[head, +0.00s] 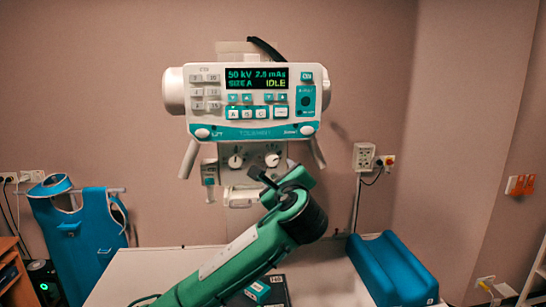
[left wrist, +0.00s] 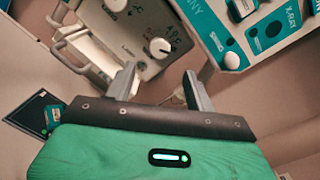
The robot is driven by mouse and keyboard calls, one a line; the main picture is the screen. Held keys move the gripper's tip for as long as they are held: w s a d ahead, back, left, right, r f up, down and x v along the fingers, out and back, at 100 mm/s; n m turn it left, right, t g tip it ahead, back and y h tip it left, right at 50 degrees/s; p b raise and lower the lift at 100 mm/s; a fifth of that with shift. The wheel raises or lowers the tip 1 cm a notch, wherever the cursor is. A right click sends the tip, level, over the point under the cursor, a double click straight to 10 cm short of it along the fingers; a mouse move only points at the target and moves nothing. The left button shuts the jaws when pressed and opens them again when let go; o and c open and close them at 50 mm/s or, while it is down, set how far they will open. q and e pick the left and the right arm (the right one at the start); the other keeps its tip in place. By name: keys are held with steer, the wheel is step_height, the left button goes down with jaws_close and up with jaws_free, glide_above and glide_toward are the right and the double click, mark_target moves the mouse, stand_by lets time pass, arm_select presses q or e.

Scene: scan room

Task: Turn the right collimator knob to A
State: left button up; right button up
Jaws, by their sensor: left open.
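The right collimator knob (head: 272,160) is a white dial on the grey collimator face below the console. In the left wrist view, the knob (left wrist: 160,47) sits just beyond the fingertips, with letters A, B and C beside it. I cannot tell clearly which letter its pointer faces. The left collimator knob (head: 235,161) also shows in the left wrist view (left wrist: 115,4), at the top edge. My left gripper (left wrist: 160,68) is open, its dark fingers apart and empty, facing the right knob. In the head view, the left gripper (head: 271,170) is just below that knob. My right gripper is not in view.
The console (head: 252,100) above reads 50 kV, 2.8 mAs, SIZE A, IDLE. A white handle (head: 240,197) hangs under the collimator. The table (head: 135,272) lies below, with a blue cushion (head: 392,270) at right. A blue apron (head: 80,235) hangs at left.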

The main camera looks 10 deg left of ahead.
mark_target(273, 161)
arm_select(q)
steer(key=p+x, duration=0.4)
steer(key=x, duration=0.5)
steer(key=shift+w+a, duration=0.2)
steer(key=shift+w, duration=0.15)
steer(key=shift+f, duration=0.1)
steer(key=c, duration=1)
